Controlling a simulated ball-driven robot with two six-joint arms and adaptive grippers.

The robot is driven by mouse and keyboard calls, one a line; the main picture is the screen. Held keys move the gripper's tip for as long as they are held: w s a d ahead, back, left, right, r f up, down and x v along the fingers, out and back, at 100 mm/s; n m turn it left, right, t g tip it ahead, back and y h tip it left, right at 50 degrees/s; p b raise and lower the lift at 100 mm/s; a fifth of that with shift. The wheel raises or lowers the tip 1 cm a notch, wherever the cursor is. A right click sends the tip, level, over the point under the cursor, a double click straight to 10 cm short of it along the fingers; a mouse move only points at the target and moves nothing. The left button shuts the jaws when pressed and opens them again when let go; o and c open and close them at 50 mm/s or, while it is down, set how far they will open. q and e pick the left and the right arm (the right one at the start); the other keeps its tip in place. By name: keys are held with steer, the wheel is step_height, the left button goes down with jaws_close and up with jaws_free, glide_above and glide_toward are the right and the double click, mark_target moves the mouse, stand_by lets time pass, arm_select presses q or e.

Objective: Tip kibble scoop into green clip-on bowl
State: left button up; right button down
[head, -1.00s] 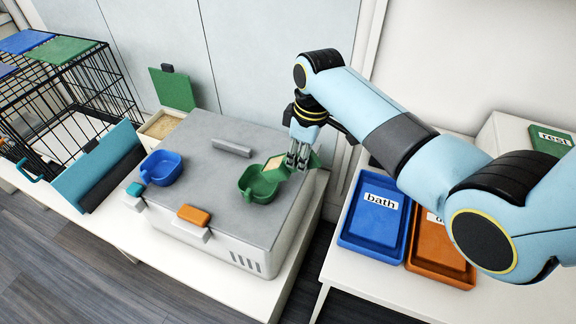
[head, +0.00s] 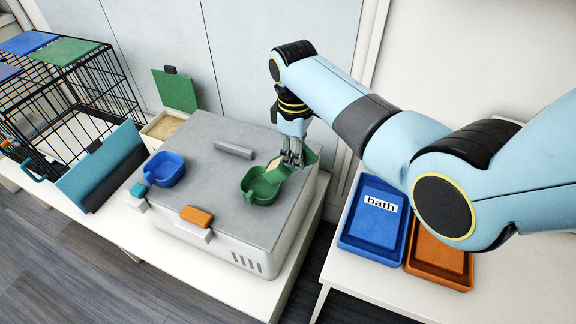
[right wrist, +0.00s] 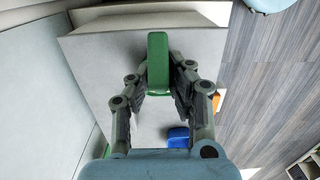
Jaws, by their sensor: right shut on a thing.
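The green clip-on bowl (head: 259,189) sits on the grey lid of the white box. My right gripper (head: 292,161) is above the bowl's far right side, shut on the green kibble scoop (head: 306,160). The scoop is tilted toward the bowl, and tan kibble (head: 281,168) shows at its lower end, close to or over the bowl's rim. In the right wrist view the scoop (right wrist: 158,65) is between the fingers (right wrist: 158,88); the green bowl cannot be told apart there. My left gripper is not in view.
A blue bowl (head: 165,169) stands on the same lid (head: 205,195), left of the green one. An open kibble bin (head: 160,128) with a green lid is behind. A wire cage (head: 85,90) stands at left. Blue (head: 372,228) and orange (head: 440,262) trays lie at right.

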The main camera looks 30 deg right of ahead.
steer(key=shift+w+a+r+g, duration=0.3)
steer(key=shift+w+r+g, duration=0.1)
steer(key=shift+w+a+r+g+h, duration=0.2)
steer(key=shift+g+h, duration=0.1)
steer(key=shift+h, duration=0.2)
steer(key=shift+d, duration=0.1)
stand_by(1.2)
steer(key=shift+s, duration=0.15)
steer(key=s+d+f+t+y+p, duration=0.1)
steer(key=p, duration=0.1)
steer(key=s+d+f+t+y+p, duration=0.1)
steer(key=t+p, duration=0.1)
steer(key=shift+s+f, duration=0.1)
steer(key=shift+f, duration=0.2)
steer(key=shift+s+f+t+y, duration=0.1)
steer(key=shift+f+t+y, duration=0.2)
steer(key=shift+f+y, duration=0.1)
